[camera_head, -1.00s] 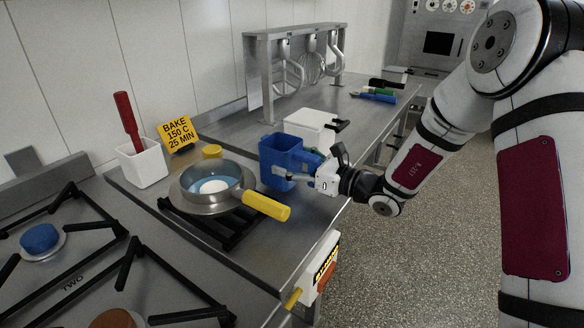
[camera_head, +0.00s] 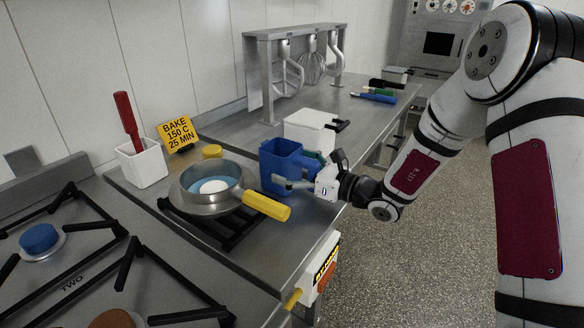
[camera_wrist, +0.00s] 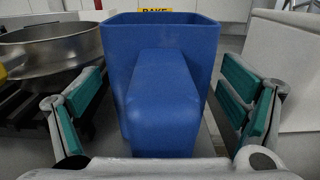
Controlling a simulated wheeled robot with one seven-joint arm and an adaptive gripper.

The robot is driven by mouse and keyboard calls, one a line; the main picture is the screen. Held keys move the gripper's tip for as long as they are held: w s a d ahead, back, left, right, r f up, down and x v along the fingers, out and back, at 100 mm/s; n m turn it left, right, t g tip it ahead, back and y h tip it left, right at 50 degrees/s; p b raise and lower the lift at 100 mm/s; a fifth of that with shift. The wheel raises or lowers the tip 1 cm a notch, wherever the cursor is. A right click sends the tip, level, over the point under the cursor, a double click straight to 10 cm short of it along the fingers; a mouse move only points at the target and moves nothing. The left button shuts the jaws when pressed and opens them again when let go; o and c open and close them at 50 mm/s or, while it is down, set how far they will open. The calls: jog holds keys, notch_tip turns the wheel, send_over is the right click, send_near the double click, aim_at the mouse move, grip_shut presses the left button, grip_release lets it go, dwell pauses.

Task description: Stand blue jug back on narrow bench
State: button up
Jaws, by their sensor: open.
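The blue jug (camera_head: 281,162) stands upright on the narrow steel bench (camera_head: 283,229), right of the pan. In the wrist view the jug (camera_wrist: 190,50) fills the middle, with its broad handle (camera_wrist: 163,105) toward the camera. My gripper (camera_head: 300,170) is at the jug's handle side in the head view. In the wrist view my gripper (camera_wrist: 160,108) is open, with green-padded fingers on either side of the handle and visible gaps to it. The jug's base is largely hidden behind the handle and my gripper.
A pan (camera_head: 212,189) with a yellow handle (camera_head: 266,206) sits on a black rack close left of the jug. A white container (camera_head: 308,131) stands just behind it. A white pot (camera_head: 141,163) holds a red-handled tool. Bare bench lies in front of the jug.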

jog(key=v, duration=0.7)
jog(key=p+v, duration=0.1)
jog(key=v, duration=0.5)
jog(key=shift+s+d+r, duration=0.1)
jog(key=shift+d+r, duration=0.1)
jog(key=shift+d, duration=0.2)
jog(key=shift+s+a+r+n, duration=0.2)
jog(key=shift+r+n, duration=0.05)
jog(key=shift+n, duration=0.05)
jog(key=s+a+r+n+g, duration=0.3)
jog(key=s+n+g, duration=0.1)
jog(key=s, duration=0.2)
jog(key=s+a+r+n+g, duration=0.4)
jog(key=s+n, duration=0.1)
jog(key=s+d+n+g+h, duration=0.2)
jog(key=s+n+h, duration=0.25)
jog(key=s, duration=0.55)
jog(key=s+d+n+g+h, duration=0.2)
jog(key=s+n+h, duration=0.3)
jog(key=s, duration=0.4)
jog(key=s+d+r+n+t+h, duration=0.2)
jog(key=s+d+n+t+h, duration=0.3)
jog(key=d, duration=0.5)
notch_tip(320, 180, up, 13)
jog(key=t+p, duration=0.1)
jog(key=p, duration=1.1)
jog(key=shift+s+d+f+n, duration=0.2)
jog(key=shift+s+d+n, duration=0.15)
jog(key=shift+d, duration=0.1)
jog(key=shift+h, duration=0.25)
